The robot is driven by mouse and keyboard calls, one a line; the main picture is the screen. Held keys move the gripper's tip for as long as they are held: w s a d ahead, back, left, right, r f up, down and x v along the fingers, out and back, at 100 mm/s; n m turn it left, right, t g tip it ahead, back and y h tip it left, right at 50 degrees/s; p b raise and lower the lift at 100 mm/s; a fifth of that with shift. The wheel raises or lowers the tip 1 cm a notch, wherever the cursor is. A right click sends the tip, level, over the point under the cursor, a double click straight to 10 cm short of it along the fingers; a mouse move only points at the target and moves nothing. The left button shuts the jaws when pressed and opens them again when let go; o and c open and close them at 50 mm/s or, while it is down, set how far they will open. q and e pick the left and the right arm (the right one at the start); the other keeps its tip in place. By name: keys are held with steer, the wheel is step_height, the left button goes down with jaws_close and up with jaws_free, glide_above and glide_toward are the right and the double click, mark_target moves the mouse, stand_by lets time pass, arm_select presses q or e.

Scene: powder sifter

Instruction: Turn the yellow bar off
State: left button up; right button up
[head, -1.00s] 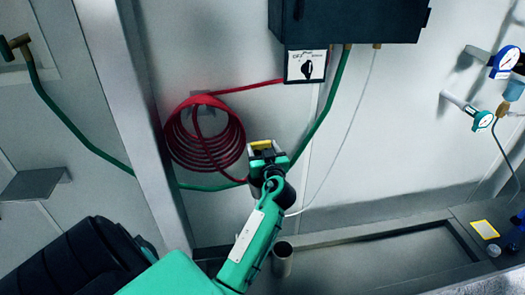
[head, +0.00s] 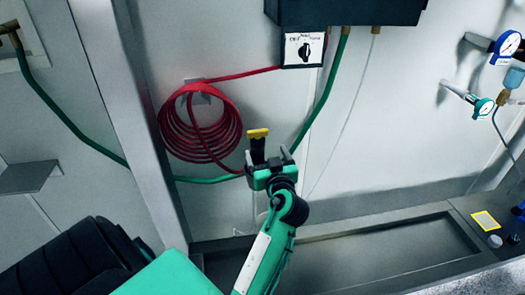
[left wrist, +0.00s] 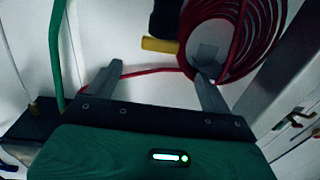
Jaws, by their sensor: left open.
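The yellow bar (head: 258,133) sits at the top end of a dark handle (head: 258,150) in front of the wall, just right of the red hose coil. In the left wrist view the yellow bar (left wrist: 160,45) lies beyond the fingertips, roughly between their lines, with its dark body above it. My left gripper (head: 267,156) is open and just below the yellow bar in the head view. Its two spread fingers also show in the left wrist view (left wrist: 156,73), with nothing held between them. The lower part of the handle is hidden behind the gripper. My right gripper is not in view.
A red hose coil (head: 201,127) hangs left of the bar. A green hose (head: 322,100) runs past it on the right. A dark box with a dial panel (head: 303,49) is above. Gauges (head: 507,43) are far right. A long trough (head: 400,257) lies below.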

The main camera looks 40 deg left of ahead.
arm_select(q)
steer(key=v, duration=0.2)
steer(key=shift+s+d+b, duration=0.25)
steer(key=shift+d+b, duration=0.05)
stand_by(0.3)
